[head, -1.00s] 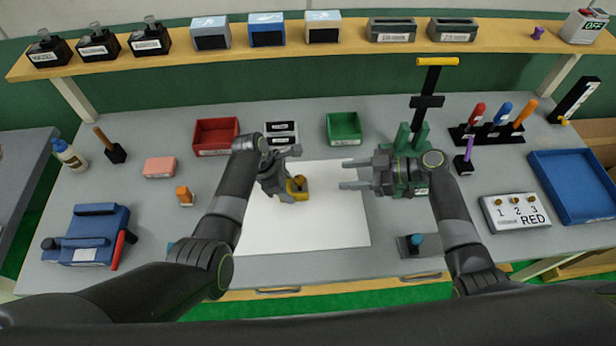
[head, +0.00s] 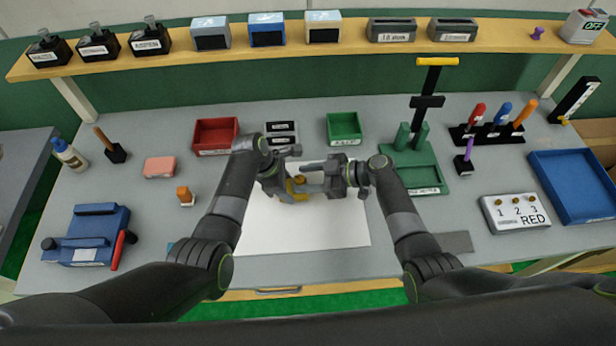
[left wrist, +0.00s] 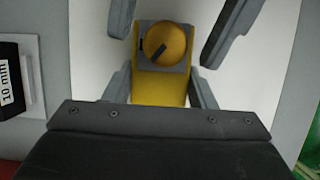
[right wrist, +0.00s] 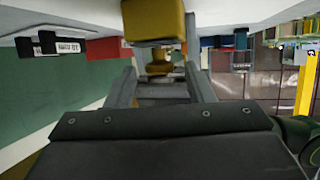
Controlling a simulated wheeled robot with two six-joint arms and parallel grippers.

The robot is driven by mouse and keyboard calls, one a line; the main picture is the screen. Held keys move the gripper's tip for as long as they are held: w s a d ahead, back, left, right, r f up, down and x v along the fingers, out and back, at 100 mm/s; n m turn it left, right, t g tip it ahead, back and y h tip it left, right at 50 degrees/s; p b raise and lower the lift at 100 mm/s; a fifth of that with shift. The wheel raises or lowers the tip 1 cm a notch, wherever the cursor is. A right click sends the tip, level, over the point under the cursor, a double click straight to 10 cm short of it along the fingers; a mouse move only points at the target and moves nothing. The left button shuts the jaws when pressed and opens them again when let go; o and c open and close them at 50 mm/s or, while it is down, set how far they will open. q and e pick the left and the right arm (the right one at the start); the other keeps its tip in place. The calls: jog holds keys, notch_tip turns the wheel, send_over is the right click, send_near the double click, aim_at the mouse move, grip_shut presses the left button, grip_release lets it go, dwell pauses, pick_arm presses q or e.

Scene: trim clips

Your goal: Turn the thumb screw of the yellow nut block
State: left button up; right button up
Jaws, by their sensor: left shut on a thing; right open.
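The yellow nut block (head: 300,196) is over the white sheet, and it also shows in the left wrist view (left wrist: 158,88). Its round yellow thumb screw (left wrist: 167,43) has a dark mark on top and sits on a grey plate. My left gripper (head: 288,188) is shut on the block, one finger on each side. My right gripper (head: 308,179) is open, coming from the right. In the left wrist view its fingers stand on both sides of the thumb screw with gaps. In the right wrist view the screw (right wrist: 159,66) shows between the open fingers.
The white sheet (head: 300,232) lies clear in front. A green fixture (head: 420,176) with upright posts stands right of my right gripper.

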jog(key=c, duration=0.9)
jog(key=shift+c, duration=0.2)
jog(key=shift+s+f+m+t, duration=0.1)
jog(key=shift+m+t, duration=0.3)
jog(key=shift+t, duration=0.1)
jog(key=shift+s+a+m+t+h, duration=0.15)
jog(key=shift+m+t+h, duration=0.2)
jog(key=shift+m+t, duration=0.25)
jog(key=shift+s+m+t+h, duration=0.15)
jog(key=shift+m+t+h, duration=0.2)
jog(key=shift+m+t, duration=0.25)
jog(key=shift+s+a+m+t+h, duration=0.1)
jog(key=shift+m+t+h, duration=0.4)
jog(key=shift+m+t, duration=0.2)
jog(key=shift+s+a+m+t+h, duration=0.1)
jog(key=shift+m+t+h, duration=0.4)
jog(key=shift+m+t, duration=0.2)
jog(key=shift+d, duration=0.1)
jog(key=o, duration=0.9)
